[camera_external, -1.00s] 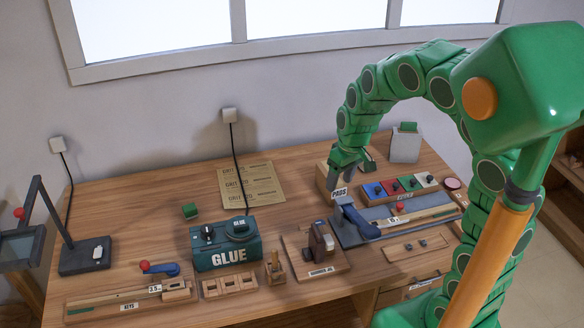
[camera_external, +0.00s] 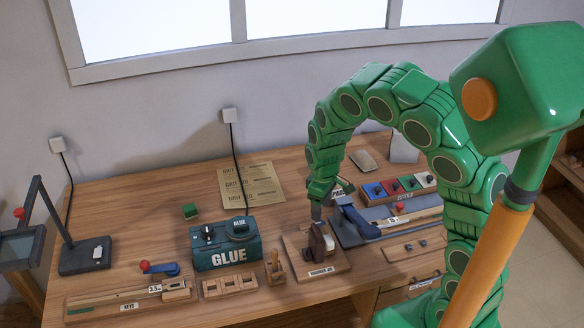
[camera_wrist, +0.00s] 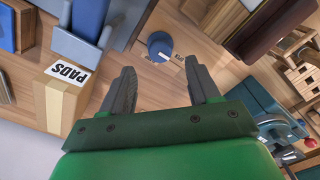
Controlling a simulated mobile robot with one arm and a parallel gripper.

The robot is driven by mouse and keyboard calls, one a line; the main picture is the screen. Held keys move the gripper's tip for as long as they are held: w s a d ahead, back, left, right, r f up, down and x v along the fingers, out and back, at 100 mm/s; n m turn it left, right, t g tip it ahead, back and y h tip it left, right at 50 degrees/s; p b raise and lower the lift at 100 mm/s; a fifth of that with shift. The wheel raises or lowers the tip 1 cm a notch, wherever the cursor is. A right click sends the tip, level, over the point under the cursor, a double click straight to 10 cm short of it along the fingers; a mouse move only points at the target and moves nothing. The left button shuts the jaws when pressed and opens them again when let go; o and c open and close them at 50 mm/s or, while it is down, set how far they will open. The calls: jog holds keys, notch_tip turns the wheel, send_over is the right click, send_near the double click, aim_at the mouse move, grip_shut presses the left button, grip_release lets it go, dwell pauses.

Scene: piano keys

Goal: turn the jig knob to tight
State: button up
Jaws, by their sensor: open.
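The jig (camera_external: 331,262) stands on the bench in the external view, a wooden base with an upright dark block. In the wrist view a round blue knob (camera_wrist: 160,45) with a pale pointer mark sits on a wooden surface, with small printed labels beside it that are too small to read surely. My gripper (camera_wrist: 159,68) is open and empty, its two dark fingers on either side of the knob's line but short of it in the picture. In the external view my gripper (camera_external: 316,212) is at the back of the jig and hides the knob.
The PADS box (camera_wrist: 60,100) is close on the left in the wrist view. The teal GLUE machine (camera_external: 226,250) stands left of the jig, a small wooden holder (camera_external: 275,270) between them. A grey tray with a blue lever (camera_external: 358,218) is to the right.

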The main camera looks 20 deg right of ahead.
jog(key=shift+f, duration=2.8)
jog(key=c, duration=1)
